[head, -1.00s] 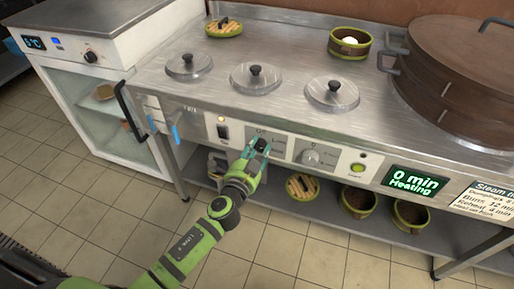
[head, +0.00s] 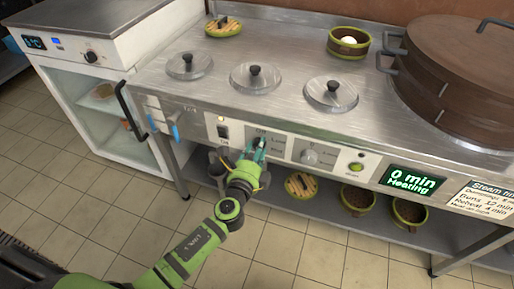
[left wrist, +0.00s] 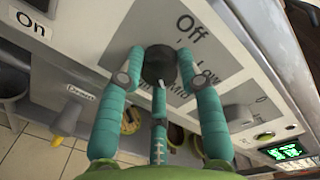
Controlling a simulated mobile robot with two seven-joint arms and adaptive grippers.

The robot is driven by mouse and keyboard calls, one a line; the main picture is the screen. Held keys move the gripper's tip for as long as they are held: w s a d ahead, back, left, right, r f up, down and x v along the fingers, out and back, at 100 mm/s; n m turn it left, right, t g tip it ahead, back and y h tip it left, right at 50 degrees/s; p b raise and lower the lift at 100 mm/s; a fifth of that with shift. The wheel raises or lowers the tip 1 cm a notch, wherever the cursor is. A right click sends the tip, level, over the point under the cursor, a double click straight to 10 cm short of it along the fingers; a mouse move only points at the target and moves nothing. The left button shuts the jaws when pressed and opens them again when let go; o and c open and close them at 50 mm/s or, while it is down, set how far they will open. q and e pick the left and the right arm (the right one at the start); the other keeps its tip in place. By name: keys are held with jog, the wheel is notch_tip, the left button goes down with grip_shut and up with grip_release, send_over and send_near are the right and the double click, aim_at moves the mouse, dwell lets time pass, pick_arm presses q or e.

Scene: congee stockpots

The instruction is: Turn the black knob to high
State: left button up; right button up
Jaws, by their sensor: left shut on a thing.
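The black knob (left wrist: 158,62) is on the front panel, between the fingers of my left gripper (left wrist: 161,68) in the left wrist view. The fingers are shut on it, one on each side, with a third below. The panel reads "Off" (left wrist: 193,28) up and right of the knob and "Low" to its right; the lower labels are partly hidden by a finger. A small pale mark shows on the knob's lower edge. In the head view my left gripper (head: 254,151) covers most of the knob. My right gripper is not in view.
A light knob (head: 310,156) and a green button (head: 356,167) sit to the right on the panel, with a display (head: 412,181) reading "0 min Heating". A black switch (head: 223,132) is to the left.

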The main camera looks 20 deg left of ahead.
pick_arm(q)
jog(key=shift+d+m+t+p, duration=0.15)
jog(key=shift+m+p, duration=0.3)
jog(key=shift+m, duration=2.3)
jog(key=shift+a+m+t+p, duration=0.15)
jog(key=shift+m+p, duration=0.25)
jog(key=shift+m, duration=2.35)
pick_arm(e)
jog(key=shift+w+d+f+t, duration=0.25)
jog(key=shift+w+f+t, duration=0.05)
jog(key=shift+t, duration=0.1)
pick_arm(q)
jog(key=shift+d, duration=0.1)
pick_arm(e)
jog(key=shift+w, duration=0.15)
pick_arm(q)
jog(key=o, duration=1.2)
jog(key=shift+c, duration=0.2)
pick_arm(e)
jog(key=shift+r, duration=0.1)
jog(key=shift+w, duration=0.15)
pick_arm(q)
jog(key=s, duration=1.2)
